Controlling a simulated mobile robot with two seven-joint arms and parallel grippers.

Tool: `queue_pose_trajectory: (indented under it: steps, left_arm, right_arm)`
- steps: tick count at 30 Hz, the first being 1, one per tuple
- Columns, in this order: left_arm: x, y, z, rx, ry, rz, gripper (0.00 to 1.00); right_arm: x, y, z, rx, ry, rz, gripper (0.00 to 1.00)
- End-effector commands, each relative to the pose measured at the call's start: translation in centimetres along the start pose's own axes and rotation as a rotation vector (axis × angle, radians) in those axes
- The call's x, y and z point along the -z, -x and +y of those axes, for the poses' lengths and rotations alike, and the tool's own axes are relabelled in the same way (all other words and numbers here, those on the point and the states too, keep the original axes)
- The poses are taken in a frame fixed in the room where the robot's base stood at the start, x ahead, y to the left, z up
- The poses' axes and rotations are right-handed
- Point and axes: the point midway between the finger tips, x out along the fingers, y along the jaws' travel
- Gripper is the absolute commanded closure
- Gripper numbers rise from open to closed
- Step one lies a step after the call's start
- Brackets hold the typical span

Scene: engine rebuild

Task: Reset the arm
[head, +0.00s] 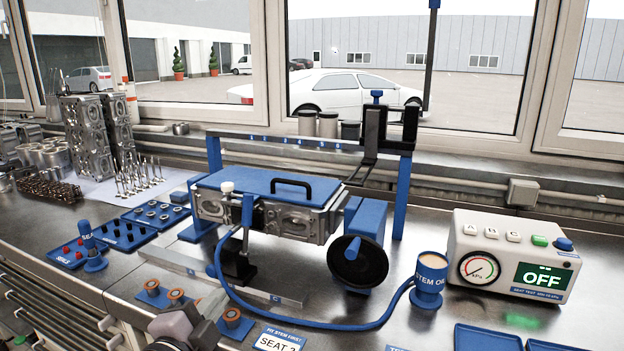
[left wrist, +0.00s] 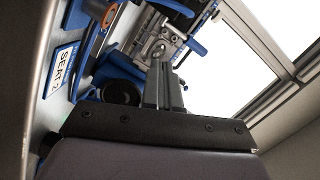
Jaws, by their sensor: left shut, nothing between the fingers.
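My left gripper (head: 208,302) is low in the head view, above the front of the steel bench, in front of the blue fixture with the cylinder head. In the left wrist view its two grey fingers (left wrist: 164,82) lie together, with nothing held between them. The cylinder head (head: 310,219) sits in the fixture under a blue lid (head: 262,184) with a black handle. My right gripper is in neither view.
A blue hose (head: 300,322) curves across the bench to the blue stem cup (head: 429,285). A test box (head: 512,255) reading OFF stands at right. A "SEAT 2" card (head: 278,340) lies in front. Blue trays (head: 125,236) and small parts crowd the left.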

Motion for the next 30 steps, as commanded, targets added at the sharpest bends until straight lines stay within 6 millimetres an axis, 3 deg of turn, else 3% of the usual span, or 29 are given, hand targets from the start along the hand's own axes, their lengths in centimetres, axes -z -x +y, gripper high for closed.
queue_pose_trajectory:
  steps: [1, 8, 15, 18, 22, 30]
  left_arm:
    - [-1.0, 0.7, 2.8, -0.054, 0.090, -0.018, 1.00]
    - [-4.9, 5.2, 13.1, -0.221, 0.481, -0.128, 1.00]
    - [-8.8, 12.9, 22.4, -0.319, 0.867, -0.320, 1.00]
    - [-9.9, 16.0, 25.1, -0.331, 0.987, -0.397, 1.00]
    - [-10.9, 18.9, 27.1, -0.333, 1.085, -0.468, 1.00]
    - [-11.3, 20.1, 27.9, -0.330, 1.129, -0.499, 1.00]
  right_arm:
    - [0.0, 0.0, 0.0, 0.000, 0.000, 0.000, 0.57]
    - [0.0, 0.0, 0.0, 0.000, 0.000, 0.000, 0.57]
    - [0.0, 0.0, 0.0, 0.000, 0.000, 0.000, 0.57]
    - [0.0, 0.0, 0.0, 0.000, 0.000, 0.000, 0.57]
    - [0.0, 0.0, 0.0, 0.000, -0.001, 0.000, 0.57]
    - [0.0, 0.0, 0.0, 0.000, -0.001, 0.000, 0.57]
